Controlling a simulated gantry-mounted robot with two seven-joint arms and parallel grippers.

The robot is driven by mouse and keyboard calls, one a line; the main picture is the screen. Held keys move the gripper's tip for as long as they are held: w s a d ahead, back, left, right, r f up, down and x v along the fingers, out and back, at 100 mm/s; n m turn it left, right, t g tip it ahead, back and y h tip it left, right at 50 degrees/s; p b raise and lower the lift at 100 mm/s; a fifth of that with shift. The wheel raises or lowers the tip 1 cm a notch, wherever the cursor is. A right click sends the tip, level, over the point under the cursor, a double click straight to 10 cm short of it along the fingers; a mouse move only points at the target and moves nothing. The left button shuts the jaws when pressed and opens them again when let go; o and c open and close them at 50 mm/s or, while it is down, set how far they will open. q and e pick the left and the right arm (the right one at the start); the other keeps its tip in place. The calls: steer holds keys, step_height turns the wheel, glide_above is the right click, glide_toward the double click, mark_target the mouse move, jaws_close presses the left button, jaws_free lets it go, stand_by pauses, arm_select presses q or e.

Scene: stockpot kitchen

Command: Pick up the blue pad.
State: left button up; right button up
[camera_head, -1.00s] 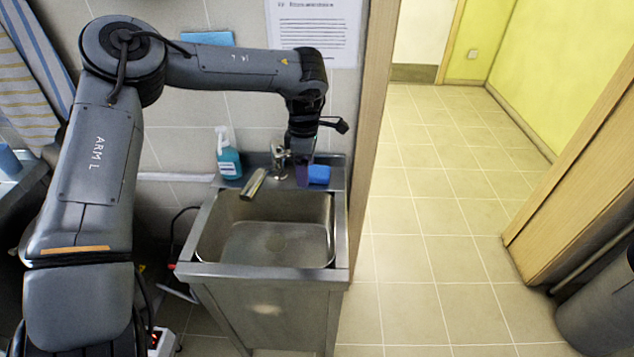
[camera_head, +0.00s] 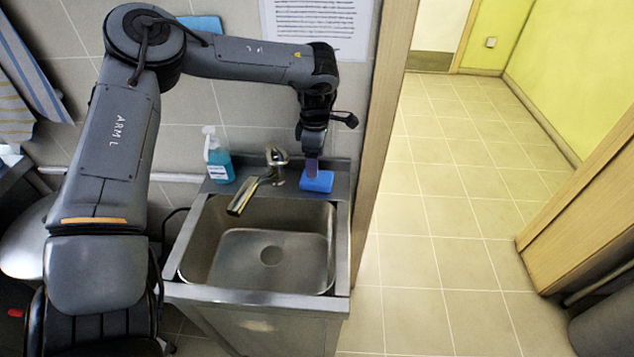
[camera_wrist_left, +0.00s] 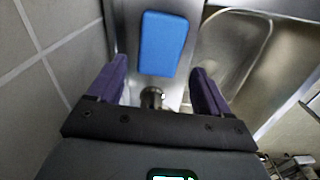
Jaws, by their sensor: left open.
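The blue pad (camera_head: 317,181) lies flat on the back right corner of the steel sink's rim. In the left wrist view the pad (camera_wrist_left: 162,43) shows ahead of the gripper, roughly in line with the gap between the fingers. My left gripper (camera_head: 311,168) points down just above and behind the pad in the head view. Its two purple fingers are wide apart in the wrist view (camera_wrist_left: 158,94), with nothing between them. Whether a fingertip touches the pad cannot be told. My right gripper does not show.
The faucet (camera_head: 262,178) stands left of the pad, close to the gripper. A blue soap bottle (camera_head: 218,158) stands further left on the rim. The sink basin (camera_head: 270,255) in front is empty. A wooden door frame (camera_head: 385,130) rises just right of the sink.

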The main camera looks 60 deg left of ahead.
mark_target(317, 180)
arm_select(q)
steer(key=shift+f, duration=0.6)
step_height(317, 180, down, 3)
steer(key=shift+w+d+f+b, duration=0.15)
steer(key=shift+b, duration=0.65)
steer(key=shift+f, duration=0.5)
steer(key=c, duration=0.8)
